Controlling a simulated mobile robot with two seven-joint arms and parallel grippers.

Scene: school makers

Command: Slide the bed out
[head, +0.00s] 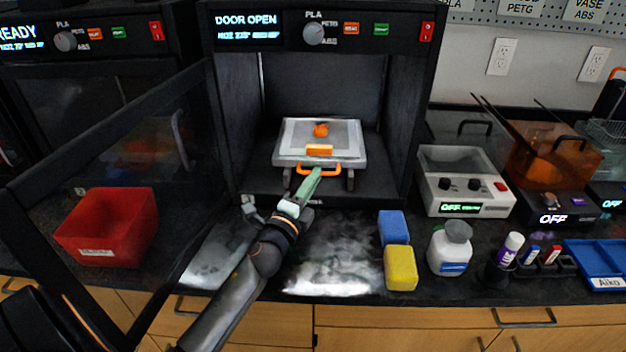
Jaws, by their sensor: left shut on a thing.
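The bed (290,138) is a pale flat plate inside the open 3D printer (320,80). A small orange print (321,130) sits on it, and an orange block (319,150) is near its front edge. An orange handle (333,169) is at the bed's front. My left gripper (311,180) reaches in from below and is shut on the handle; the gripper partly hides it. The printer's display reads "DOOR OPEN", and its door (120,118) is swung out to the left. My right gripper is not in view.
A red bin (108,228) stands at the left, seen through or beside the open door. Blue (393,227) and yellow (400,268) sponges, a white jar (450,250) and a control box (464,182) stand to the right. The counter directly before the printer is largely clear.

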